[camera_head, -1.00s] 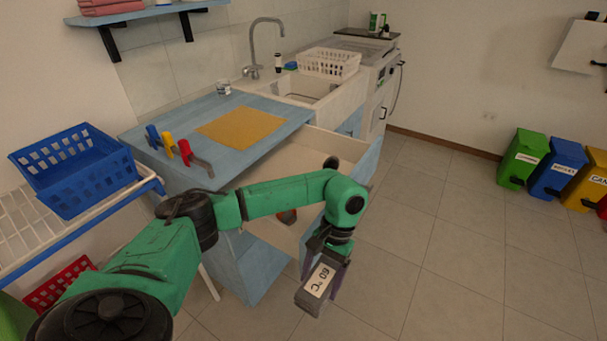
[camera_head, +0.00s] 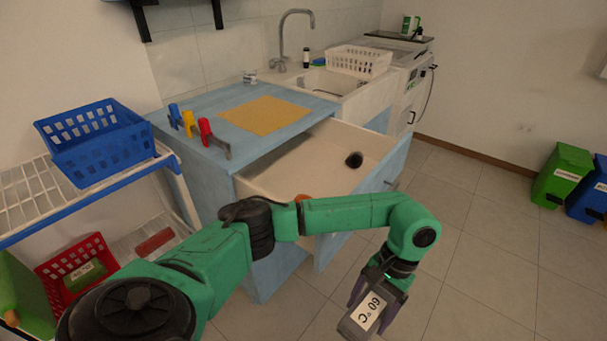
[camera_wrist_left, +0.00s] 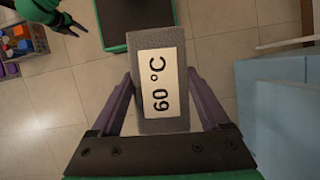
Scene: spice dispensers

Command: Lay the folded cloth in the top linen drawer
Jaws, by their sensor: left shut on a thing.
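My left gripper (camera_head: 375,296) is shut on a grey block-shaped folded cloth (camera_head: 352,326) with a white label reading 60 °C. The cloth also fills the middle of the left wrist view (camera_wrist_left: 160,120), between the two purple fingers. The gripper holds it over the floor, in front of and to the right of the blue cabinet. An open drawer (camera_head: 285,160) with a pale inside sticks out from under the cabinet top. A dark round thing and an orange-red thing show in it; my arm hides its near part. My right gripper (camera_wrist_left: 70,25) shows small at the wrist view's upper left.
The blue cabinet top (camera_head: 200,105) bears a yellow mat (camera_head: 265,115) and several coloured clips. A wire rack at the left holds a blue basket (camera_head: 95,150) and a red basket (camera_head: 85,265). Bins stand at the far right. Floor right of the drawer is clear.

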